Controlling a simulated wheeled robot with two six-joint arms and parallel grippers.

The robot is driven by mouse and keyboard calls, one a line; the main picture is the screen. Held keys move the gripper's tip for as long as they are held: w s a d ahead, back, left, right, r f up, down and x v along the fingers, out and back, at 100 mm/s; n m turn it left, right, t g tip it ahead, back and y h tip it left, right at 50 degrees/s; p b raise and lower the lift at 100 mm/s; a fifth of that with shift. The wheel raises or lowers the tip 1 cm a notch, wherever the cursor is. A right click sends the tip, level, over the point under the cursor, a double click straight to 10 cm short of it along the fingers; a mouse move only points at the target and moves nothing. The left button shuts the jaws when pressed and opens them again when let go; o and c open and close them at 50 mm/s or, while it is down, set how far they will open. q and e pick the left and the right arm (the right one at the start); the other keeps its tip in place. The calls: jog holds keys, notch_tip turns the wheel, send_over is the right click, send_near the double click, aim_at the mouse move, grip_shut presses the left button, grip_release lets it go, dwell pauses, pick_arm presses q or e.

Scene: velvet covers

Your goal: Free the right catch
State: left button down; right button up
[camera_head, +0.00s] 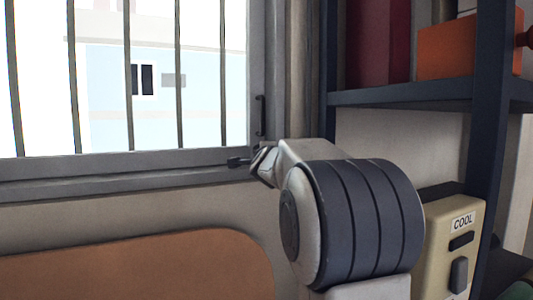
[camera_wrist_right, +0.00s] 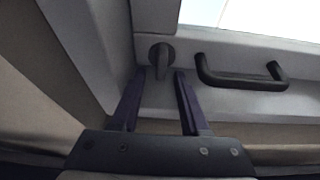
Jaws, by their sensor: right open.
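The right catch (camera_wrist_right: 162,56), a dark grey knob with a short lever, sits on the pale window frame in the wrist view. Its lever points down in that view, toward the gap between my fingertips. My right gripper (camera_wrist_right: 160,75) is open, with one dark finger on each side of the lever's lower end. I cannot tell whether either finger touches it. In the head view my right gripper (camera_head: 258,163) is at the window's lower right corner, partly hidden by my own wrist. A small dark piece there may be catch or fingertip. My left gripper is not in view.
A black pull handle (camera_wrist_right: 243,76) is on the frame close to the right finger; it also shows in the head view (camera_head: 259,115). Vertical bars cross the window. A dark shelf (camera_head: 430,94) and a beige box marked COOL (camera_head: 442,245) stand at right. A brown rounded panel (camera_head: 140,265) is below.

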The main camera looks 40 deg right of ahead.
jog(key=v, duration=1)
jog(key=shift+s+b, duration=0.15)
jog(key=shift+b, duration=0.25)
jog(key=shift+a, duration=0.1)
